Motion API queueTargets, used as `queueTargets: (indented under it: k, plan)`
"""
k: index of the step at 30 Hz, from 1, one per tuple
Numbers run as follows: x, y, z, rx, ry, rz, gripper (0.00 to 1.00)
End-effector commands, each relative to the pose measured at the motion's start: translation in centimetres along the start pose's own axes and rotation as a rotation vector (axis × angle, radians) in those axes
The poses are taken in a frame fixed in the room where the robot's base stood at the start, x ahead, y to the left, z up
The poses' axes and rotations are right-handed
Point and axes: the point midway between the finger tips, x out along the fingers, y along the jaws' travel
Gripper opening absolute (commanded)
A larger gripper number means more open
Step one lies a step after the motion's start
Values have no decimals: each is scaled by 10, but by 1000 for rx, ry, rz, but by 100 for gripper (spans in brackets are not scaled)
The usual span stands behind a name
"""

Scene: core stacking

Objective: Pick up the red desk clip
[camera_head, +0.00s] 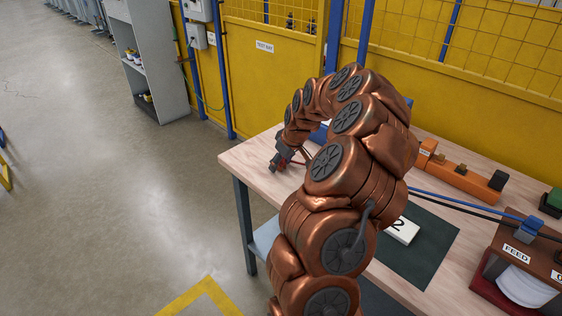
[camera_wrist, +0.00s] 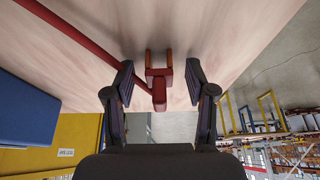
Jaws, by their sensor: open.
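The red desk clip (camera_wrist: 158,76) shows in the wrist view at the table edge, between my two fingers. It has two short prongs and a red stem pointing down in the picture. My gripper (camera_wrist: 160,66) is open, with a finger on each side of the clip and visible gaps between. In the head view my gripper (camera_head: 277,165) is low at the left edge of the wooden table (camera_head: 246,160). A bit of red shows beside it there, and most of the clip is hidden.
A red strip (camera_wrist: 85,43) runs across the tabletop to the clip. A blue box (camera_wrist: 40,108) is at left in the wrist view. A dark mat (camera_head: 432,248) with a white numbered block (camera_head: 403,232), an orange fixture (camera_head: 455,175) and cables lie to the right.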

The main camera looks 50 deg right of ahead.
Motion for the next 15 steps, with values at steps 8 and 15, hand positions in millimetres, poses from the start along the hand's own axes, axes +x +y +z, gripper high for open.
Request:
queueTargets:
  k: [8, 15]
  plan:
    - [-1, 0, 0, 0, 1, 1, 38]
    - [-1, 0, 0, 0, 1, 1, 13]
